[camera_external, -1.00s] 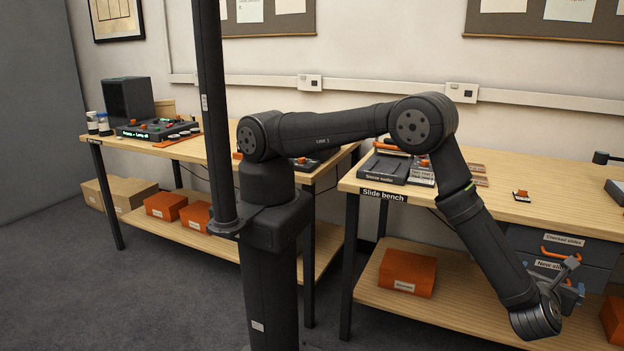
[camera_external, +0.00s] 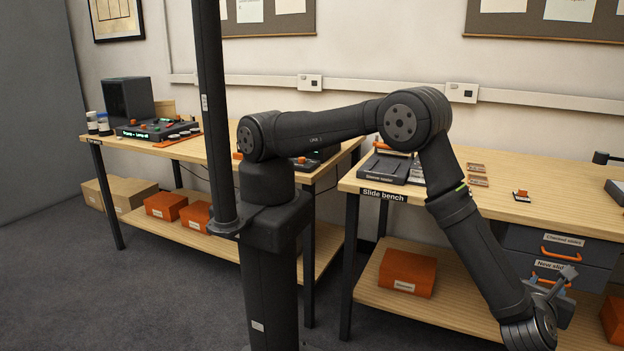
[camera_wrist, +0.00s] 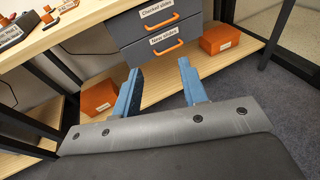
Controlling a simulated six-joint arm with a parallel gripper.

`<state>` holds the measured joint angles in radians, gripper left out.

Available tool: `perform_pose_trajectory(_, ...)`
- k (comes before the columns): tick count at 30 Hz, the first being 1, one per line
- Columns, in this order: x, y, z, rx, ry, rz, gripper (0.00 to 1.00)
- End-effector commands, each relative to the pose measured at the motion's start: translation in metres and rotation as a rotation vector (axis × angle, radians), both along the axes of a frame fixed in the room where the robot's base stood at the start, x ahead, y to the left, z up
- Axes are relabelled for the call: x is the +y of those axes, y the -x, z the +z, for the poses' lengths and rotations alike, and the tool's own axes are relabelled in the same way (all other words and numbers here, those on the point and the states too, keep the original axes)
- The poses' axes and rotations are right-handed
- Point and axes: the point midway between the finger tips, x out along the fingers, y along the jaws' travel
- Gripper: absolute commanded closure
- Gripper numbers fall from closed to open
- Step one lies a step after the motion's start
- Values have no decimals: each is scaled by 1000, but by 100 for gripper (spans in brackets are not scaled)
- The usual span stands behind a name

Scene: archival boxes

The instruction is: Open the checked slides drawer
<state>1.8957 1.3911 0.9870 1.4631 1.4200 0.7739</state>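The checked slides drawer (camera_external: 563,242) is the upper drawer under the slide bench, with a grey front, a white label and an orange handle. It looks shut. In the wrist view the drawer (camera_wrist: 157,17) is at the top, above the new slides drawer (camera_wrist: 168,42). The new slides drawer (camera_external: 550,266) also has an orange handle, partly behind my gripper in the external view. My gripper (camera_wrist: 160,72) is open and empty, its two blue fingers apart. It is in front of and below the drawers, apart from both handles. In the external view my gripper (camera_external: 565,283) is partly hidden by my wrist.
Orange boxes (camera_wrist: 98,97) (camera_wrist: 220,40) sit on the lower shelf (camera_wrist: 150,92) either side of the drawers. A viewer (camera_external: 392,169) and small slides lie on the slide bench top (camera_external: 445,196). Bare floor lies in front of the bench.

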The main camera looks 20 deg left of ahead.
Motion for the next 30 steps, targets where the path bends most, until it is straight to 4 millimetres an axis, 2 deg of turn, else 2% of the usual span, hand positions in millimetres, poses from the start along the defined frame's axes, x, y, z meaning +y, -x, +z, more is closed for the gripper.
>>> perform_pose_trajectory(2,0,-2,-3,15,5,2,69)
perform_pose_trajectory(5,3,-11,-18,98,40,19,69)
perform_pose_trajectory(8,10,-25,-49,279,122,69,69)
perform_pose_trajectory(12,27,-41,-103,626,314,232,69)
perform_pose_trajectory(18,50,-43,-158,1089,653,601,69)
perform_pose_trajectory(24,60,-38,-179,1467,1053,1090,69)
perform_pose_trajectory(27,59,-39,-178,1618,1268,1366,69)
perform_pose_trajectory(30,54,-47,-169,1748,1492,1656,69)
